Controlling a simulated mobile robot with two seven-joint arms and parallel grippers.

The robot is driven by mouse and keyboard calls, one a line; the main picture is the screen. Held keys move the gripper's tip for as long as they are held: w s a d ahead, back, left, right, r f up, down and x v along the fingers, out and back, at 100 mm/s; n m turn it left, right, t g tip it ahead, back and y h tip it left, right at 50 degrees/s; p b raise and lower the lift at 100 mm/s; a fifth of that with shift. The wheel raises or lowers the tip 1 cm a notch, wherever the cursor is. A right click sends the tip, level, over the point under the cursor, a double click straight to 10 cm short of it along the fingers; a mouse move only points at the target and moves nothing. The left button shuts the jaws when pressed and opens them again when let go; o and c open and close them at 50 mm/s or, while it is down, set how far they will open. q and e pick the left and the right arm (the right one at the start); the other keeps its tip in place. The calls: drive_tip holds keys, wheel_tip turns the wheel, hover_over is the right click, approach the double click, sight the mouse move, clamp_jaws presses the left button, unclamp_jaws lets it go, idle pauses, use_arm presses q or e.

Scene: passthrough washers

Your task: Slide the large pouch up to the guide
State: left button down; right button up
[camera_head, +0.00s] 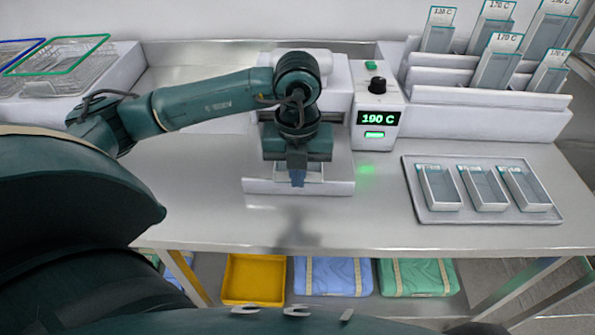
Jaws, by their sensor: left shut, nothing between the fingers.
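My left gripper (298,180) is shut and empty, pointing down in front of the white sealer-like machine (338,100). It is just above or at a low white ledge (335,188) at the machine's front; I cannot tell whether it touches. This ledge may be the guide, but the frame does not settle it. Pouches with temperature labels stand in the rack at the back right, a large one (547,32) at the far right. My right gripper is not in view.
A control box (377,118) shows 190 C with a green light. A grey tray (433,214) holds three white-framed items. Wire baskets (75,62) stand at the back left. A yellow bin (254,278) and wrapped blue and green packs lie below. The steel table's front is clear.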

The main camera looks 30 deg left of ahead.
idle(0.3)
use_arm(q)
drive_tip(key=shift+w+a+b, duration=0.25)
drive_tip(key=shift+w+a, duration=0.25)
drive_tip(key=shift+w, duration=0.35)
drive_tip(key=shift+w+a+b, duration=0.2)
drive_tip(key=shift+w+a, duration=0.3)
drive_tip(key=shift+w, duration=0.3)
drive_tip(key=s+r+p, duration=0.1)
drive_tip(key=d+r+p, duration=0.1)
drive_tip(key=s+r+p, duration=0.1)
drive_tip(key=r, duration=0.1)
drive_tip(key=shift+s+d, duration=0.3)
drive_tip(key=shift+s, duration=0.05)
